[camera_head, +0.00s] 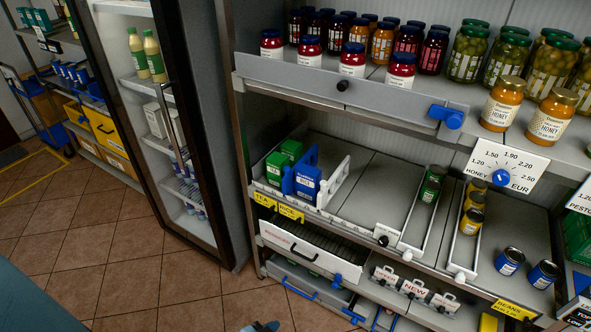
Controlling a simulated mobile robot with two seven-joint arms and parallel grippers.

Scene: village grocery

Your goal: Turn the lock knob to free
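A small black knob (382,240) sits on the front edge of the middle shelf, below a small white label (388,229) whose print is too small to read for certain. A blue knob (454,117) sits at the right end of the grey rail on the upper shelf. A smaller black knob (342,85) is on the same rail. A blue dial knob (500,177) sits on the white honey price plate (502,166). No knob is marked as the lock clearly enough to read.
Jars stand on the upper shelf (400,82), with two honey jars at its right. Cans stand in narrow lanes at right. A glass-door cooler (200,228) is at left. Tiled floor (120,270) is clear.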

